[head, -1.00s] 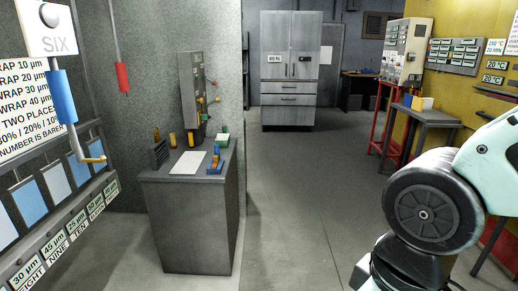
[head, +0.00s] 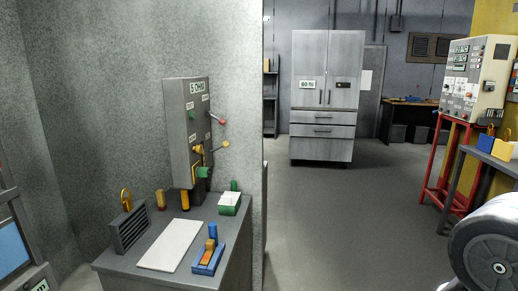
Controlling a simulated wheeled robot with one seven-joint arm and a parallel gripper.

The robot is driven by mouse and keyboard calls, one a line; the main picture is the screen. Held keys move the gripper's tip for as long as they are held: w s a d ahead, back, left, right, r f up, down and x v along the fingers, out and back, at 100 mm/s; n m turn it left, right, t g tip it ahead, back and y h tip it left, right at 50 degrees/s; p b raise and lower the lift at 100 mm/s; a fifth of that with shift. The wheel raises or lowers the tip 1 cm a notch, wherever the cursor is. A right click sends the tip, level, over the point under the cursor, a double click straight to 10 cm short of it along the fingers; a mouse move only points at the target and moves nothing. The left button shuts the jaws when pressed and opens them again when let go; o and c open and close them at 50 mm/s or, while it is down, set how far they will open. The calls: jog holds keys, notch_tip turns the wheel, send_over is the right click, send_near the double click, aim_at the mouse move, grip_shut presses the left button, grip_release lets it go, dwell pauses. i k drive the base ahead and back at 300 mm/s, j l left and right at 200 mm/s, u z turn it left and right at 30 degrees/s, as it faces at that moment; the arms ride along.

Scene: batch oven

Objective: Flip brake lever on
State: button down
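A grey control box (head: 187,135) stands upright at the back of a grey counter, close to the speckled wall. From its right side stick out a lever with a red knob (head: 222,121) and a lever with a yellow knob (head: 226,144). Its front carries a green knob (head: 203,172) low down and small labels too small to read. I cannot tell which lever is the brake lever. My gripper is not in view; only part of my arm shows at the lower right.
The counter (head: 227,245) also holds a white sheet (head: 171,245), a dark slotted block (head: 131,229), a blue tray (head: 208,258) and a green-and-white box (head: 229,203). A grey cabinet (head: 323,94) stands far back. Open floor (head: 350,220) lies right of the counter.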

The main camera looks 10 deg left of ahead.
aim_at(222, 121)
jog(key=i+u, duration=0.2)
jog(key=i, duration=0.25)
jog(key=i+l+u, duration=0.15)
jog(key=i, duration=0.35)
jog(key=i+l+u, duration=0.2)
jog(key=i, duration=0.25)
jog(key=i+l+u, duration=0.15)
jog(key=i, duration=0.3)
jog(key=i+l+u, duration=0.45)
jog(key=i+l, duration=0.05)
jog(key=l, duration=0.05)
